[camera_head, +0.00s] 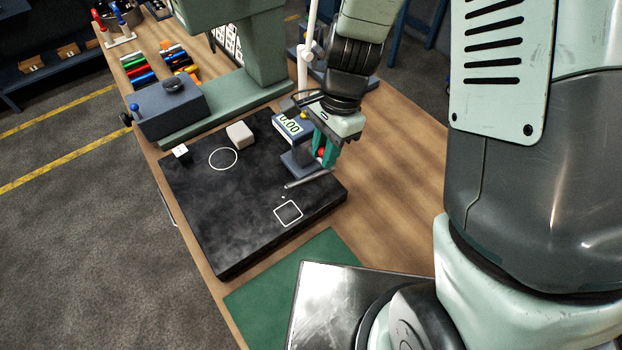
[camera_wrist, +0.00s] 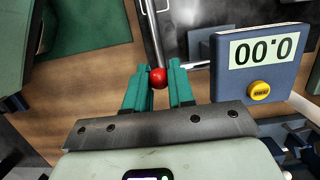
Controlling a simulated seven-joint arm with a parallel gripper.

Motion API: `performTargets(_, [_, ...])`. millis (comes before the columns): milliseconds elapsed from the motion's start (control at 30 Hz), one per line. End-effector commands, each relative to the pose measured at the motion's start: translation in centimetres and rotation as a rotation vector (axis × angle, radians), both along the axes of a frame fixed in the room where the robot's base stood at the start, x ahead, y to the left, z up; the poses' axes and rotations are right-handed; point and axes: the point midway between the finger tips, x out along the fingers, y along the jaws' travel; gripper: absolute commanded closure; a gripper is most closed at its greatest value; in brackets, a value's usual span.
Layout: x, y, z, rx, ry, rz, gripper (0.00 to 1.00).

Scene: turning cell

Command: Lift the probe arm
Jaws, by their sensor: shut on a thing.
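The probe arm (camera_head: 308,179) is a thin metal rod that shows low beside the gauge, over the black plate. In the wrist view the rod (camera_wrist: 152,35) runs away from a red ball knob (camera_wrist: 158,77). My gripper (camera_head: 327,155) has teal fingers, one on each side of the red knob, and is shut on it. The gauge (camera_head: 293,128) is a blue-grey block with a display reading 0.00; it also shows in the wrist view (camera_wrist: 258,58) with a yellow button. In the head view the fingers hide most of the knob.
The black plate (camera_head: 215,220) carries a pale block (camera_head: 240,135), a small white cube (camera_head: 181,152) and white outlines of a circle and a square. A green mat (camera_head: 255,300) lies in front. A green machine stand (camera_head: 265,60) rises behind. Bare wooden table (camera_head: 395,180) lies to the right.

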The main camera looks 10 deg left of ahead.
Motion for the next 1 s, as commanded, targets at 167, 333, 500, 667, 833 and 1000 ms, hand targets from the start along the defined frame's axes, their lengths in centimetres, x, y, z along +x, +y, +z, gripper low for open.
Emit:
performTargets(167, [0.6,-0.6,0.1,-0.001,-0.002,-0.001,0.85])
performTargets(333, [0.6,-0.6,0.2,-0.001,-0.002,-0.001,0.85])
performTargets(500, [0.7,-0.7,0.2,-0.001,-0.002,-0.001,0.85])
performTargets(667, [1.0,-1.0,0.2,0.0,-0.003,-0.002,0.85])
performTargets(833, [1.6,-1.5,0.2,0.0,-0.002,-0.003,0.85])
performTargets(1000, [1.7,-1.7,0.2,0.0,-0.001,-0.001,0.85])
